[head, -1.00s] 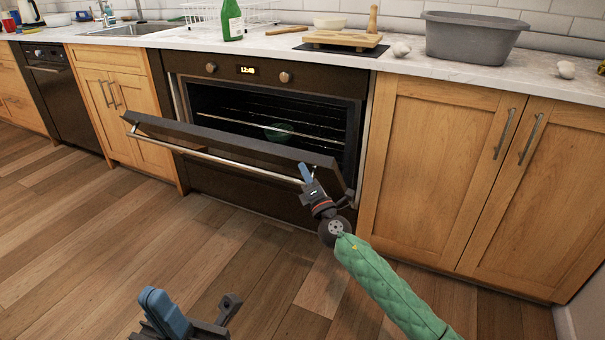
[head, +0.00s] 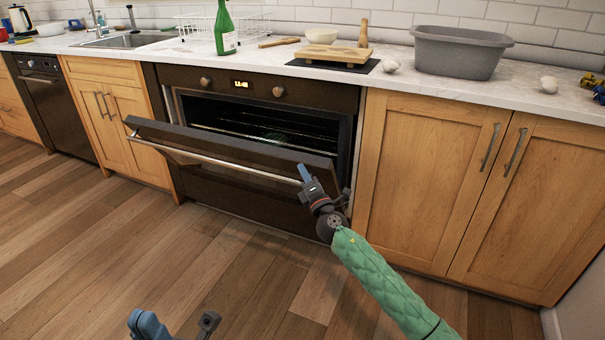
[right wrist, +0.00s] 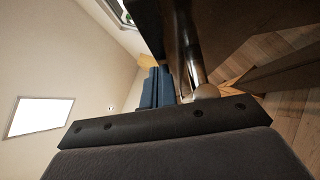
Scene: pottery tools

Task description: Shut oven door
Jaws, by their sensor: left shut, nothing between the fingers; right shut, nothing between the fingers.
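The oven (head: 250,86) is built into the counter front. Its dark door (head: 230,136) is partly open, hinged at the bottom and tilted outward, with a metal handle bar along its outer face. My right gripper (head: 305,175) is shut and empty at the right end of the door, by the end of the handle; contact is not certain. In the right wrist view its blue fingers (right wrist: 157,88) are together beside the door and handle bar (right wrist: 192,65). My left gripper (head: 175,325) is low at the bottom edge, partly out of frame, away from the oven.
Inside the oven are racks and a faint green round item (head: 275,137). Wooden cabinets (head: 425,180) flank the oven. A green bottle (head: 226,30), a board (head: 333,54) and a grey basin (head: 458,52) stand on the counter. The floor in front is clear.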

